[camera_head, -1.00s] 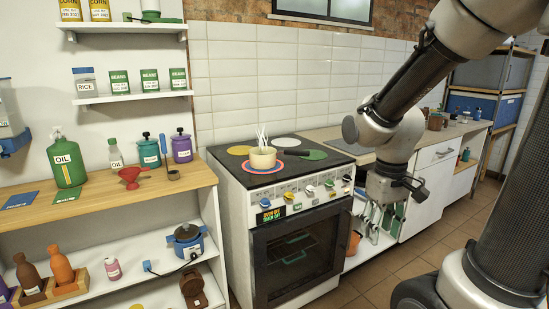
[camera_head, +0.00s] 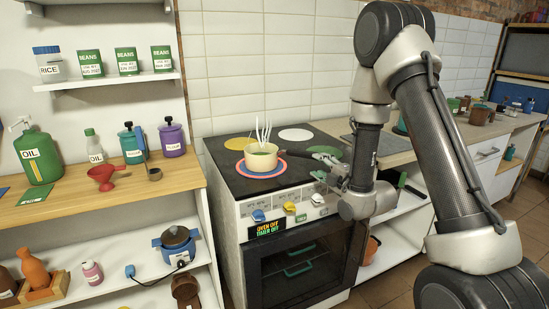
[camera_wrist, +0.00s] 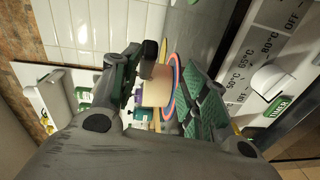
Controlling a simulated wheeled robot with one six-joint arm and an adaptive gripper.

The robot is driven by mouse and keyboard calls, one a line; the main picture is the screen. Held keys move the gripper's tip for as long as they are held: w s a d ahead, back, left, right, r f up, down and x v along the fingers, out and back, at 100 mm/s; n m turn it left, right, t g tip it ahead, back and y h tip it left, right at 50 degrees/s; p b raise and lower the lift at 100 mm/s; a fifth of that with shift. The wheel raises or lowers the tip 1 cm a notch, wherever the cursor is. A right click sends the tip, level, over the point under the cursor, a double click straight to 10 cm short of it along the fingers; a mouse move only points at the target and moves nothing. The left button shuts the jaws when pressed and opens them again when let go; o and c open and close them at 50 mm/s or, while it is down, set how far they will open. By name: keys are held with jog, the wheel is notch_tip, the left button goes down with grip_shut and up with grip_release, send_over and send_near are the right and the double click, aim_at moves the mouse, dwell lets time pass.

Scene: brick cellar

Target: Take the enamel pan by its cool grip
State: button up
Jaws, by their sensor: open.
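The cream enamel pan (camera_head: 258,161) stands upright on the stove's front-left burner, on a disc ringed in blue and red. White wisps rise from it. A dark grip points right from the pan, towards my gripper (camera_head: 324,162), which hovers over the right part of the hob, apart from the pan body. In the wrist view, the pan (camera_wrist: 157,86) shows between the two spread fingers of my gripper (camera_wrist: 170,80). The gripper is open and holds nothing.
The stove (camera_head: 225,190) has front knobs and a display reading oven off, timer off. A counter (camera_head: 395,158) adjoins on the right. At left, a wooden worktop (camera_head: 130,195) carries an oil bottle (camera_head: 37,155), a red funnel (camera_head: 104,177) and jars. White tiles stand behind the stove.

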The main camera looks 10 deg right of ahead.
aim_at(308, 151)
jog(key=shift+n+t, duration=0.4)
jog(key=shift+n, duration=0.2)
jog(key=x, duration=0.2)
jog(key=r+x, duration=0.1)
jog(key=x, duration=0.4)
jog(key=shift+w+a+r, duration=0.15)
jog(key=shift+w+a, duration=0.1)
jog(key=shift+w, duration=0.1)
grip_shut()
